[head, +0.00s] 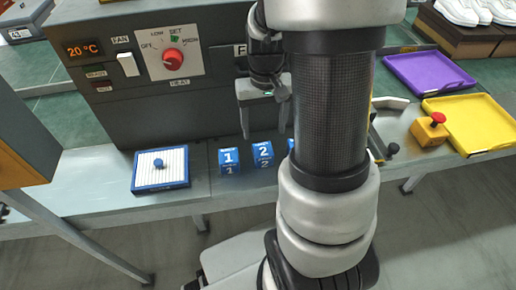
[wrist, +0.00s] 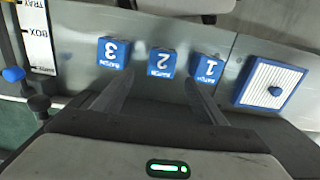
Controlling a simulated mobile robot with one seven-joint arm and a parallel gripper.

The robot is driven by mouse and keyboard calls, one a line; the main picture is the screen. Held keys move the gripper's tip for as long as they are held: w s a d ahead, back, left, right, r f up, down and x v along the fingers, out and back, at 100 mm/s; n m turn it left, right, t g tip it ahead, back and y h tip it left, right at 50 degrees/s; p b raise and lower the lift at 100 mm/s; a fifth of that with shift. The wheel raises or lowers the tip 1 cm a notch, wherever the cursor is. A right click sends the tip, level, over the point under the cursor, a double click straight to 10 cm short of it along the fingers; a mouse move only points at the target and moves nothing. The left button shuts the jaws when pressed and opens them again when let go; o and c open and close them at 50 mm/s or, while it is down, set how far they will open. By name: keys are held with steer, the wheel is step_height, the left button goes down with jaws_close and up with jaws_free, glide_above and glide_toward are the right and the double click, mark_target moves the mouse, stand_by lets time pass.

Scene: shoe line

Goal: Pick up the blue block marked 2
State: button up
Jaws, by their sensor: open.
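The blue block marked 2 (head: 263,152) stands on the grey bench, and its number faces up in white. In the wrist view the block marked 2 (wrist: 162,62) lies between the lines of my two fingers, just beyond them. My gripper (head: 263,118) is open and empty, above and behind the block in the head view. Its fingers also show in the wrist view (wrist: 158,84), spread apart and not touching any block.
Block 1 (head: 229,158) is left of block 2 in the head view; block 3 (wrist: 113,53) is on the other side, mostly hidden by my arm there. A white ribbed pad (head: 145,172) with a blue knob lies further left. A grey control box (head: 200,110) stands behind.

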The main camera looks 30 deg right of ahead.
mark_target(263, 149)
step_height(263, 149, down, 4)
steer(key=shift+f+b, duration=0.15)
steer(key=shift+b, duration=0.25)
steer(key=f, duration=0.1)
steer(key=f+b, duration=0.1)
steer(key=f, duration=0.2)
steer(key=shift+s+a+f+b, duration=0.2)
steer(key=shift+s+a+b, duration=0.1)
steer(key=shift+s, duration=0.05)
steer(key=shift+f, duration=0.4)
steer(key=shift+r, duration=0.1)
steer(key=c, duration=1.2)
